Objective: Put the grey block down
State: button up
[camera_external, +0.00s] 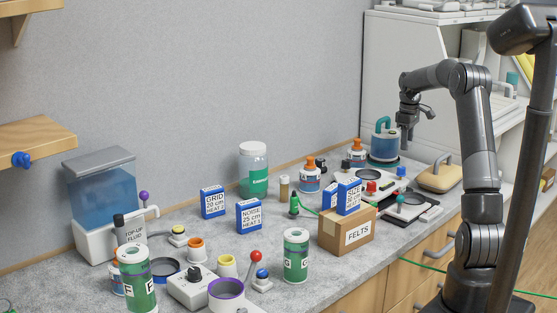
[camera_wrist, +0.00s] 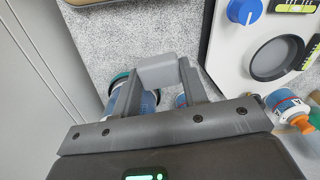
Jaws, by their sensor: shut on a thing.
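The grey block (camera_wrist: 158,70) shows in the wrist view as a plain light-grey piece between the fingertips. My gripper (camera_wrist: 160,78) is shut on it. Behind the fingers, part of a blue container with a teal rim (camera_wrist: 119,88) shows, partly covered by the left finger. In the external view my gripper (camera_external: 407,140) is at the far end of the counter, just right of the blue container with a teal handle (camera_external: 383,146). The block cannot be made out clearly there. How far it is above the counter I cannot tell.
In the wrist view, speckled counter (camera_wrist: 108,35) lies bare beyond the block. A white panel with a blue knob (camera_wrist: 244,11) and a round recess is at right, beside an orange-capped bottle (camera_wrist: 287,108). A tan pad (camera_external: 436,178) lies right of the gripper in the external view.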

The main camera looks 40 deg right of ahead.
jog(key=r, duration=0.4)
jog(key=shift+w+a+r, duration=0.1)
jog(key=shift+w+r, duration=0.1)
jog(key=shift+r, duration=0.2)
jog(key=w+a+n, duration=0.3)
jog(key=w+a, duration=0.9)
jog(key=w, duration=0.3)
jog(key=n, duration=0.4)
send_over(278, 185)
notch_tip(278, 185, down, 15)
jog(key=shift+s+f, duration=0.1)
jog(key=shift+f, duration=0.05)
jog(key=shift+f, duration=0.15)
jog(key=o, duration=0.9)
